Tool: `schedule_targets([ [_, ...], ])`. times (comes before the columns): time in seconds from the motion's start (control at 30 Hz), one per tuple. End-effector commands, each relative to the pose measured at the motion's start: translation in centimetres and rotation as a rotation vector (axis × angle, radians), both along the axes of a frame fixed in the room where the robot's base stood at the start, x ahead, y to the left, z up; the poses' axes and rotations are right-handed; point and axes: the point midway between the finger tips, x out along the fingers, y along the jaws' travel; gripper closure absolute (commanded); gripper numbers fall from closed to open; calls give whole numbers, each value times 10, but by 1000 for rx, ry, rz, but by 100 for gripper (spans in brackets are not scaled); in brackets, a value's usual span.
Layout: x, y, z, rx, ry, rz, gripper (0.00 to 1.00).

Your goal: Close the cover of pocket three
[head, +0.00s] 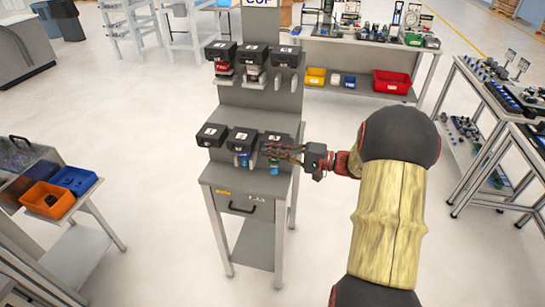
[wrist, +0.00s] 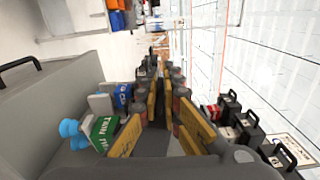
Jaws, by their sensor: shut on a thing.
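A grey stand (head: 240,180) carries two rows of pockets with black covers. The lower right cover (head: 277,136) is beside my gripper (head: 273,150); its number is too small to read. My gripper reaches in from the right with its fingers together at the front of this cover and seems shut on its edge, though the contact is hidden. A green and blue item (head: 274,168) hangs below it. In the wrist view, the yellow-sided fingers (wrist: 153,80) converge ahead, with a green box (wrist: 104,131) close on their left.
The lower left cover (head: 211,134) and lower middle cover (head: 242,140) are close to the left of my gripper. The upper row, including its right cover (head: 288,56), stands behind and above. A drawer with a handle (head: 242,208) is below. Open floor surrounds the stand.

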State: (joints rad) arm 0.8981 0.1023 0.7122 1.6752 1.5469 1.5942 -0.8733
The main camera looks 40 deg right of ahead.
Motion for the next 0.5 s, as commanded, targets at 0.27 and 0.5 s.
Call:
schedule_targets([
  [0.27,0,0,-20,-78,-68,1,100],
  [0.5,0,0,-26,-76,-65,1,100],
])
